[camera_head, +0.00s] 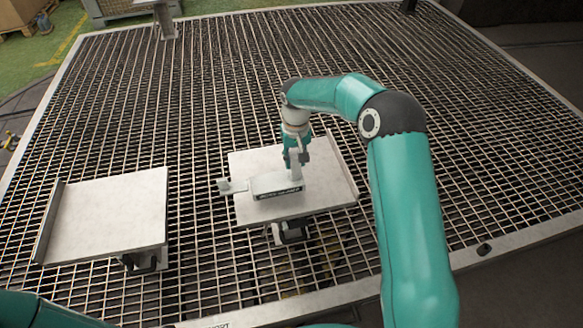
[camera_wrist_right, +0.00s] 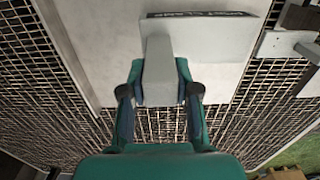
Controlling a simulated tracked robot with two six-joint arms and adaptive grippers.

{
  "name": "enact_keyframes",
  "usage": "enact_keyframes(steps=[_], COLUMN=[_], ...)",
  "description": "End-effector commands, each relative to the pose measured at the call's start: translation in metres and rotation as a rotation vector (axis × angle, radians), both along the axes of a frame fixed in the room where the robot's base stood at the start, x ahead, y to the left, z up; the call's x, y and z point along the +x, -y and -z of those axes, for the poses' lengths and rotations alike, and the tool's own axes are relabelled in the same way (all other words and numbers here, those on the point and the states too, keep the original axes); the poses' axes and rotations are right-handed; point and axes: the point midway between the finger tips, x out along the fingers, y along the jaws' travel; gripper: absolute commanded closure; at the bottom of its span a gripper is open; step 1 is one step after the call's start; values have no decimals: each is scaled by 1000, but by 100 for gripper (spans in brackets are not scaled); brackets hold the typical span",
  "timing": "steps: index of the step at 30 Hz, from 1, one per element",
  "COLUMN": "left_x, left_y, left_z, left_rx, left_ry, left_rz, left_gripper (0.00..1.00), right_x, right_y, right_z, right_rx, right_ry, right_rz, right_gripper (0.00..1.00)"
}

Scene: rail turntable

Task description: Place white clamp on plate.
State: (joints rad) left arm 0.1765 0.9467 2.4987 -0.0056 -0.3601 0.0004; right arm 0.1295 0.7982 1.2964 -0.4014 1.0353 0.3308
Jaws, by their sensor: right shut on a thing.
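A white clamp (camera_head: 277,184) with a dark lettered label is over the right-hand plate (camera_head: 318,198); its left end sticks out past the plate's left edge. My right gripper (camera_head: 297,160) is shut on the clamp's upright grey post, above the plate. In the right wrist view the fingertips (camera_wrist_right: 160,92) press on both sides of the post, and the clamp's flat body (camera_wrist_right: 212,60) lies level along the pale plate (camera_wrist_right: 85,35). I cannot tell whether the clamp touches the plate. My left gripper is not in view; only teal parts of my own show at the bottom left.
A second plate (camera_head: 112,215), bare with a raised left edge, stands at the left with a gap of open grating (camera_head: 200,130) between. The right plate has a raised lip on its right side. The grating behind is mostly clear; a metal post (camera_head: 166,22) stands far back.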

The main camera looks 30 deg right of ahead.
Motion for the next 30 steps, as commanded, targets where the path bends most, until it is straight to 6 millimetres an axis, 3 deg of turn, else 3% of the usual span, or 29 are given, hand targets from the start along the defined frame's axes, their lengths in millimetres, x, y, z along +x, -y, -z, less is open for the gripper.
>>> enact_keyframes(steps=[7, 15, 16, 20, 30], left_x=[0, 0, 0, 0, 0], left_y=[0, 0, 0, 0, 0], left_z=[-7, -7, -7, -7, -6], left_rx=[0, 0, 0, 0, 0], left_ry=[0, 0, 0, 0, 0], left_rz=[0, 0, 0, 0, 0], left_gripper=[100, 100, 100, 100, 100], right_x=[-1, 0, -1, -1, 0], right_y=[0, 0, 0, 0, -1], right_z=[32, 38, 39, 39, 38], right_rx=[1, 1, 1, 1, 1], right_ry=[-3, 0, -2, -3, -2], right_rz=[1, 1, 0, -1, -1], right_gripper=[100, 100, 68, 46, 44])
